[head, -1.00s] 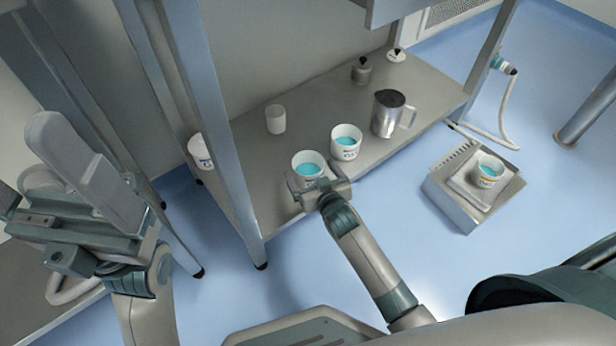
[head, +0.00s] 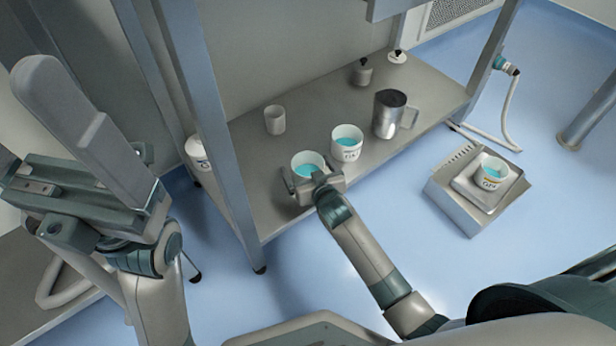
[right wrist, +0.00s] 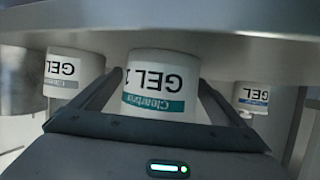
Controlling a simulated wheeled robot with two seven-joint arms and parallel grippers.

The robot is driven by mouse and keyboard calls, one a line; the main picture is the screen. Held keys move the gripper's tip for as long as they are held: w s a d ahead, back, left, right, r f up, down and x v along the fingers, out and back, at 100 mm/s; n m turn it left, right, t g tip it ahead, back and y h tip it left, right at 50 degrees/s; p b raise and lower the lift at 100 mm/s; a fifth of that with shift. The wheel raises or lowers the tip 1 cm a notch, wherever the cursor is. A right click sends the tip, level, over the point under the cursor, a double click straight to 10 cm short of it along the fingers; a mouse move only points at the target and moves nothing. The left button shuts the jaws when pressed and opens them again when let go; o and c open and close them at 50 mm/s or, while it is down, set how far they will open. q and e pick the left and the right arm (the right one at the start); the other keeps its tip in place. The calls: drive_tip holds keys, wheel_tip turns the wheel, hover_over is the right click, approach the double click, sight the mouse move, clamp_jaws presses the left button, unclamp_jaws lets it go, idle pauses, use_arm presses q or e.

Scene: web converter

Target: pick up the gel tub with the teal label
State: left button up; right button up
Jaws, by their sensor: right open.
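The gel tub with the teal label (right wrist: 158,88) is white and appears upside down in the right wrist view, between my right gripper's (right wrist: 160,90) two fingers. In the head view it is the white tub with blue-green gel (head: 308,165) near the front edge of the steel table. My right gripper (head: 312,182) is open, with its fingers on either side of the tub; contact cannot be told. The tub stands upright on the table. My left gripper (head: 85,130) is raised at the far left, away from the tub; its jaw opening is unclear.
A grey-label tub (head: 347,143) and a steel mug (head: 388,115) stand to the right. A blue-label tub (head: 198,152) is behind the left post (head: 222,130). Another tub (head: 490,173) sits on a scale (head: 455,200).

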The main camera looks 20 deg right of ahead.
drive_tip(key=shift+b+x, duration=0.5)
drive_tip(key=shift+x, duration=0.7)
drive_tip(key=c, duration=1.3)
